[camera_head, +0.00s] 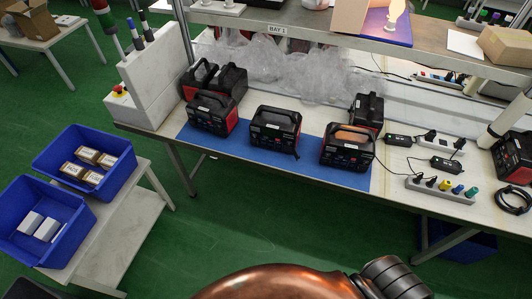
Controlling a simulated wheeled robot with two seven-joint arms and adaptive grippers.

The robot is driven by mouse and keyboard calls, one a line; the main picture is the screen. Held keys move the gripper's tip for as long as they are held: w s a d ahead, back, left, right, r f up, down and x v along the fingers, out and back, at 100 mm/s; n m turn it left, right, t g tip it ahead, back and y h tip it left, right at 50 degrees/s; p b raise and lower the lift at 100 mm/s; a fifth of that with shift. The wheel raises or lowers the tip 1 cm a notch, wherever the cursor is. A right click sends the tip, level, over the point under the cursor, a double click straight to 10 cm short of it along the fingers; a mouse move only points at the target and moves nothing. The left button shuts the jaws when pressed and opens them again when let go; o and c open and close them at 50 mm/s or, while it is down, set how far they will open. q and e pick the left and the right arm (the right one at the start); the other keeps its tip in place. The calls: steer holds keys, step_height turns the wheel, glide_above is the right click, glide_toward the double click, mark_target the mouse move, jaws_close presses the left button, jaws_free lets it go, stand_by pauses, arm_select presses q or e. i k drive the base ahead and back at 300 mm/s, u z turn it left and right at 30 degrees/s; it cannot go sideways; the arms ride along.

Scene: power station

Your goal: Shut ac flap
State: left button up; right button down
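Several black and red power stations stand on the workbench (225,150). Three form a front row on the blue mat (310,164): a left one (212,113), a middle one (275,130) and a right one (348,146). The right one shows an orange patch under its handle, and a cable runs from its right side. Other units stand behind, including one (368,110) at the back right. The ac flap is too small to make out on any unit. Neither of my grippers shows; a copper-coloured rounded part of mine fills the bottom middle.
Black adapters (398,139), a power strip (440,190) and a coiled cable (513,199) lie right of the mat. Clear plastic bags (285,70) lie behind. Blue bins (40,225) stand on a side table at left. A shelf overhangs the bench's back.

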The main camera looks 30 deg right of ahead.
mark_target(276, 125)
steer(key=u, duration=2.45)
steer(key=k, duration=2.2)
steer(key=z, duration=2.05)
steer(key=k, duration=0.6)
steer(key=u, duration=0.5)
steer(key=i, duration=1)
steer(key=z, duration=0.4)
